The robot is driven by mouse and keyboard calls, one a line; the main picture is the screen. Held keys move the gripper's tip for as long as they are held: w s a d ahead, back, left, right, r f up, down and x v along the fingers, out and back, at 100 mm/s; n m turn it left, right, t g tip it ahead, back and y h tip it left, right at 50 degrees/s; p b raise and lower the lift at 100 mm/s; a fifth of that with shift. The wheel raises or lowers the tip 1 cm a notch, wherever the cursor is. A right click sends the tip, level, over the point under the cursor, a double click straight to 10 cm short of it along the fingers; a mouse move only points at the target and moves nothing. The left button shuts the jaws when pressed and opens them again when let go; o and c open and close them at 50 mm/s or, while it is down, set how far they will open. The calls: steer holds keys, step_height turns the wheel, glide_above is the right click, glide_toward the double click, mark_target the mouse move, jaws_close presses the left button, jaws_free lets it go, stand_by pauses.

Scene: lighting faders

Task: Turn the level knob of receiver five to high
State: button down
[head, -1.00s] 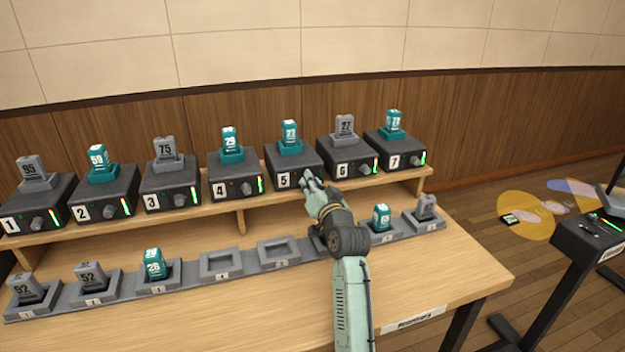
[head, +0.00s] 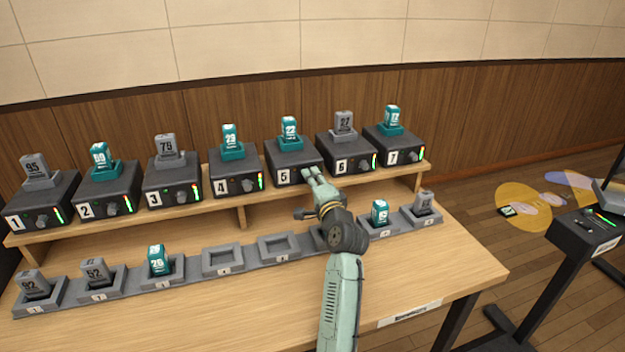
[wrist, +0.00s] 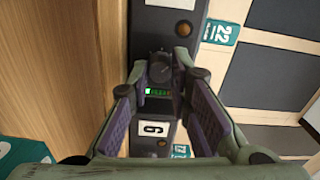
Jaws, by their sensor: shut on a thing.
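Receiver five (head: 283,165) is a dark box with a white 5 label on the wooden shelf. A teal pack marked 22 (head: 290,129) stands in the holder on top of it. My gripper (head: 311,172) is at its front, right of the label, and hides the knob in the head view. In the wrist view, the dark level knob (wrist: 160,68) sits between the fingertips of my gripper (wrist: 160,70), which is shut on it. The knob's pointer is too small to read.
Receiver six (head: 345,158) stands close on the right and receiver four (head: 234,177) on the left. Below on the table (head: 250,300), a row of grey holders (head: 222,259) runs under the shelf, some empty and some with packs.

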steer(key=m, duration=0.6)
steer(key=shift+m, duration=0.4)
stand_by(0.4)
steer(key=c, duration=1.5)
jaws_free()
steer(key=shift+o, duration=0.2)
steer(key=shift+f, duration=0.1)
